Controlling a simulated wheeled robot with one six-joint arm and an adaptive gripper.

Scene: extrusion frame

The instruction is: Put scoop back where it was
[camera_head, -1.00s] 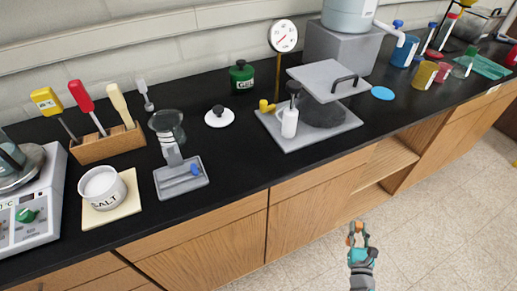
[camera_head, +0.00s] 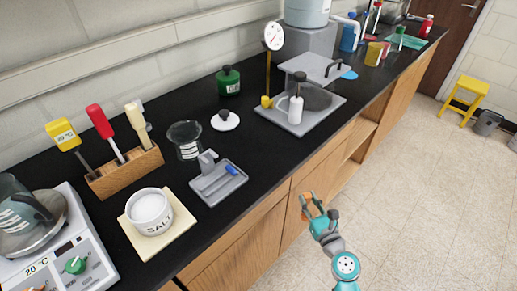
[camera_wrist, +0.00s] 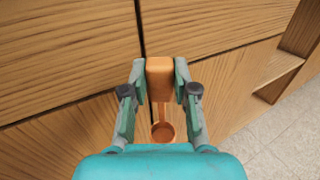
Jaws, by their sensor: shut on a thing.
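My gripper (camera_wrist: 160,72) is shut on the orange-brown scoop (camera_wrist: 160,88). Its blocky handle is between the two fingers and its small round bowl (camera_wrist: 163,132) shows below, nearer my palm. In the head view my gripper (camera_head: 313,207) is in front of the wooden cabinet fronts, out past the counter edge, with a bit of the orange scoop (camera_head: 306,203) showing. On the counter are a white salt crock (camera_head: 150,212) on a cream mat and a wooden block (camera_head: 125,174) holding yellow, red and cream handled tools.
A grey tray (camera_head: 219,184) with a blue item lies right of the crock, with a glass beaker (camera_head: 185,140) behind it. A grey plate with a white bottle (camera_head: 296,110) is farther back.

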